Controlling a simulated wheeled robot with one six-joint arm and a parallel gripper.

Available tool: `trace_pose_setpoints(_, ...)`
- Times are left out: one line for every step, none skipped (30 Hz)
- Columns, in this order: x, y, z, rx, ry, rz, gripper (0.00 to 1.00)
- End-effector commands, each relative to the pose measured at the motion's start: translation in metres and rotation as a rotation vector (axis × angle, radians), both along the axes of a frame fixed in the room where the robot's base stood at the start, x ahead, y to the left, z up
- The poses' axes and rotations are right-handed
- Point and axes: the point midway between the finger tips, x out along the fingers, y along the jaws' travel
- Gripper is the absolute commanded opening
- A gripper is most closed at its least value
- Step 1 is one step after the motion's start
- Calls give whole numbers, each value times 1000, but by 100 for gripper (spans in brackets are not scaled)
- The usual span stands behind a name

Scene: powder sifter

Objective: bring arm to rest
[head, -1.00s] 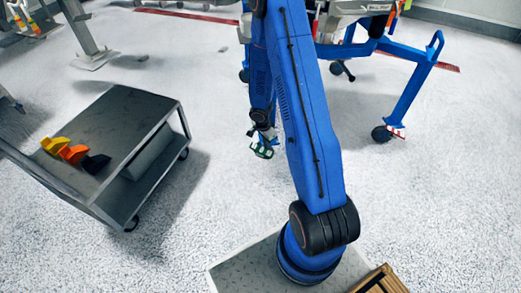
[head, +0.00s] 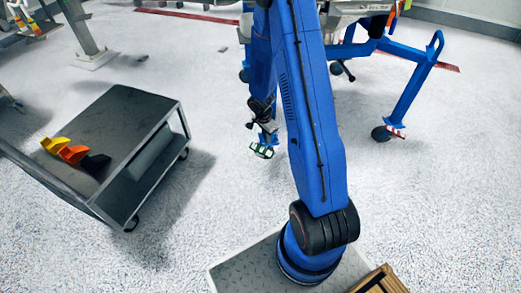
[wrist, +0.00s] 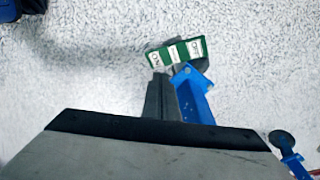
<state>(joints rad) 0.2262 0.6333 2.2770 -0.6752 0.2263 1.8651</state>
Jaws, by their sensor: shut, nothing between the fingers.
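My blue arm rises from its base in the head view and reaches away, its forearm folded down behind the upper link. My gripper (head: 254,124) hangs dark and small to the left of the upper link, above the floor. In the wrist view my gripper (wrist: 161,76) shows as narrow grey fingers pointing away, shut and with nothing between them. A green and white labelled piece (wrist: 178,52) lies beyond the fingertips, beside a blue leg (wrist: 194,94). It also shows in the head view (head: 262,151). I cannot tell how far it is from the fingers.
A grey cart (head: 118,128) stands at the left, bearing yellow (head: 54,145), orange (head: 73,154) and black (head: 96,162) scoops. A blue wheeled frame (head: 412,88) stands at the back right. A wooden crate (head: 382,281) is at the bottom right. Speckled floor lies clear between cart and arm.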

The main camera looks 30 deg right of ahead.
Motion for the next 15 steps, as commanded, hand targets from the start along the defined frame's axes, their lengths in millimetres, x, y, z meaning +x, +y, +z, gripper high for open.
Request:
trace_pose_setpoints(0,0,0,0,0,0,0)
trace_pose_setpoints(0,0,0,0,0,0,0)
trace_pose_setpoints(0,0,0,0,0,0,0)
trace_pose_setpoints(0,0,0,0,0,0,0)
trace_pose_setpoints(0,0,0,0,0,0,0)
trace_pose_setpoints(0,0,0,0,0,0,0)
trace_pose_setpoints(0,0,0,0,0,0,0)
trace_pose_setpoints(0,0,0,0,0,0,0)
trace_pose_setpoints(0,0,0,0,-1,0,0)
trace_pose_setpoints(0,0,0,0,-1,1,0)
trace_pose_setpoints(0,0,2,-1,-2,2,0)
trace_pose_setpoints(1,0,4,-3,-2,6,0)
trace_pose_setpoints(1,0,8,-5,-4,13,0)
trace_pose_setpoints(2,1,12,-7,-6,20,0)
trace_pose_setpoints(2,1,20,-12,-10,33,0)
